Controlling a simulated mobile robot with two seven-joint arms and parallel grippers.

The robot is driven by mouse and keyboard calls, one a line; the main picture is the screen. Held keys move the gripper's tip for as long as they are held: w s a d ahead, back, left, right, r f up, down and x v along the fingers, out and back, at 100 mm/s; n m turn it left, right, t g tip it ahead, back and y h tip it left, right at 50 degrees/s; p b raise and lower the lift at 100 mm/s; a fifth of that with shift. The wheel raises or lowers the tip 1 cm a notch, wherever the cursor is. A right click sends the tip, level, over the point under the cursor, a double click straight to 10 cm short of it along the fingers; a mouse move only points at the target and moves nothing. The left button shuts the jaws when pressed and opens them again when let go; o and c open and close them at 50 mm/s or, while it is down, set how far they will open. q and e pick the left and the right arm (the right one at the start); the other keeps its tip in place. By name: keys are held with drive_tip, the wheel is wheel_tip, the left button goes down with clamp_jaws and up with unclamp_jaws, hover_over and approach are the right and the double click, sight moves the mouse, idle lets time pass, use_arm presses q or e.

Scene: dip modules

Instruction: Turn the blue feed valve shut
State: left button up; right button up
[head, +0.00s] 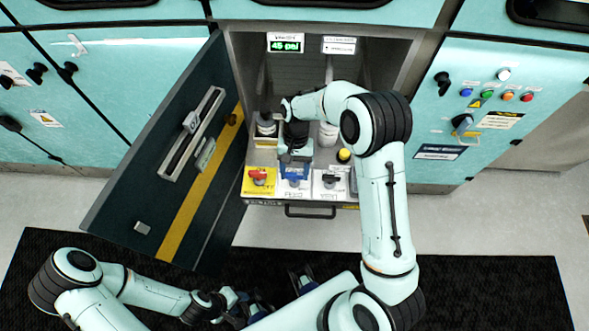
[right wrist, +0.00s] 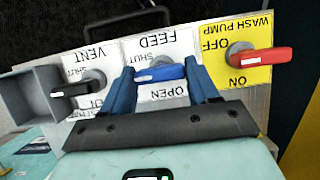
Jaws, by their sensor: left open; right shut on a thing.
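The blue feed valve handle (right wrist: 158,73) lies crosswise on the white FEED plate (right wrist: 165,93) in the right wrist view, with the word SHUT above it and OPEN below it. My right gripper (right wrist: 160,78) is shut on this handle, one blue finger at each end. In the head view my right gripper (head: 295,168) reaches down over the FEED plate and hides most of the handle. My left gripper (head: 258,306) is open and empty, low over the black mat, partly hidden by my right arm.
The red wash pump handle (right wrist: 258,56) on its yellow plate and the black vent handle (right wrist: 78,89) flank the feed valve. The open cabinet door (head: 150,190) stands at the left. A lit gauge (head: 286,46) reads 45 psi.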

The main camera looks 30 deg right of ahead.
drive_tip(key=shift+w, duration=0.1)
drive_tip(key=o, duration=1.1)
drive_tip(key=shift+c, duration=0.2)
drive_tip(key=p+v, duration=0.1)
drive_tip(key=v, duration=1.2)
drive_tip(key=shift+r+p, duration=0.3)
